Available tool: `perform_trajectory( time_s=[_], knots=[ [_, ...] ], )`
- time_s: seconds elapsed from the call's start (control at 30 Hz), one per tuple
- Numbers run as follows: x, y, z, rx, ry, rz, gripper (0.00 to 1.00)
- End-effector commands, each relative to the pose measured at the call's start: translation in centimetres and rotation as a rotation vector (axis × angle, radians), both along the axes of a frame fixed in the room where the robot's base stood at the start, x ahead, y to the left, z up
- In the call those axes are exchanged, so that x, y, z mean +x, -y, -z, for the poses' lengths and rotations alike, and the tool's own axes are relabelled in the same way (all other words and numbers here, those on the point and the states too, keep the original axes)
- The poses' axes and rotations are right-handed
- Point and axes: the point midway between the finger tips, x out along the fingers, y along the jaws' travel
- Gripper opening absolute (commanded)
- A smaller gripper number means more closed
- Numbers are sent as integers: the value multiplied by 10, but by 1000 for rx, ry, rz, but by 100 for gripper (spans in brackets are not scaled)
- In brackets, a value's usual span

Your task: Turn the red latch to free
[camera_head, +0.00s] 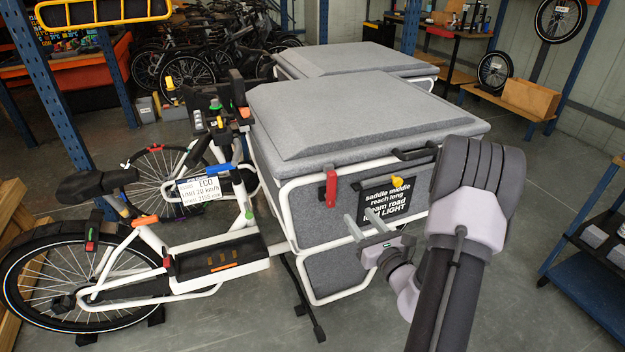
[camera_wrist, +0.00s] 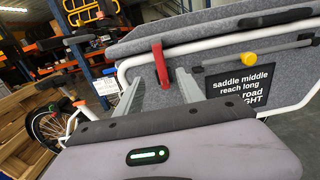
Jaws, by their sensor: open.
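The red latch (camera_head: 331,188) is on the front side of the grey cargo box, near its left corner, below the lid. It hangs down, close to upright, over the white frame tube. In the wrist view the latch (camera_wrist: 160,62) appears between my two finger tips, tilted a little. My gripper (camera_head: 356,204) is open and empty. In the head view its fingers point toward the box, just right of and slightly below the latch. I see no contact between the fingers and the latch.
A yellow knob (camera_head: 397,181) and a black sign (camera_head: 388,200) sit on the box right of the latch. A black handle (camera_head: 415,153) is under the lid (camera_head: 360,110). The white bike (camera_head: 150,240) stands left. Open floor (camera_head: 400,335) lies in front.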

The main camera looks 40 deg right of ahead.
Motion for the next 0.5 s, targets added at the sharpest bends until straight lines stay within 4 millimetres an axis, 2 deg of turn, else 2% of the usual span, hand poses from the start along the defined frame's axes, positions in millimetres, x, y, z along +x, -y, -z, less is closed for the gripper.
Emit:
perform_trajectory(
  time_s=[0.3,0.5],
  knots=[
    [95,19,1,-4,3,-10,45],
    [137,30,1,0,2,-9,45]
  ],
)
